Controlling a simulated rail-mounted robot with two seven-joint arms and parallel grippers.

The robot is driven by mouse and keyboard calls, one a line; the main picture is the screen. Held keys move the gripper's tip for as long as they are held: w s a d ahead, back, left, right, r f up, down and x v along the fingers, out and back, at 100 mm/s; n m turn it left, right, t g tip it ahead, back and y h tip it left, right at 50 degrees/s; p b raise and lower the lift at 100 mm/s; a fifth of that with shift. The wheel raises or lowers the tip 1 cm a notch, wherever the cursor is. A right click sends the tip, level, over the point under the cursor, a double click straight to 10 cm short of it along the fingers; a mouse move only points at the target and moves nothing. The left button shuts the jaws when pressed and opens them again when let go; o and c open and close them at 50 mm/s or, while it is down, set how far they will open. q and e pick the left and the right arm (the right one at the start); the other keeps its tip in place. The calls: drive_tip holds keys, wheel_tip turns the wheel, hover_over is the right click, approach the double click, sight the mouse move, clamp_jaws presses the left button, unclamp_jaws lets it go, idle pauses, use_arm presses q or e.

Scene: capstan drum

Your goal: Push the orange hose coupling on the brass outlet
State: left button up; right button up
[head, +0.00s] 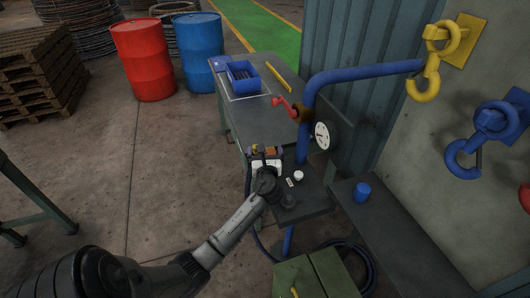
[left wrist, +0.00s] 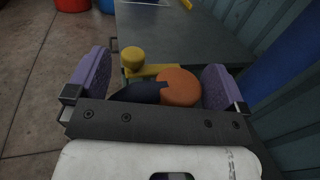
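The orange hose coupling (left wrist: 178,87) shows between the two purple fingers of my left gripper (left wrist: 155,80), nearer the right finger. A dark hose part (left wrist: 137,94) lies beside it on the left. The fingers are wide apart, with a gap on the left side, so the gripper looks open. In the head view the gripper (head: 267,153) is at the small orange coupling (head: 270,151), near the table's front edge. My right gripper is out of view.
A yellow bar with a round knob (left wrist: 132,60) stands just beyond the coupling. A blue bin (head: 241,83) is farther back on the table.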

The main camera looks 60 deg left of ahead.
use_arm(q)
drive_tip(key=shift+d, duration=0.1)
drive_tip(key=p+v, duration=0.1)
drive_tip(key=v, duration=1.1)
drive_tip(key=shift+p, duration=0.3)
drive_tip(key=shift+v, duration=0.85)
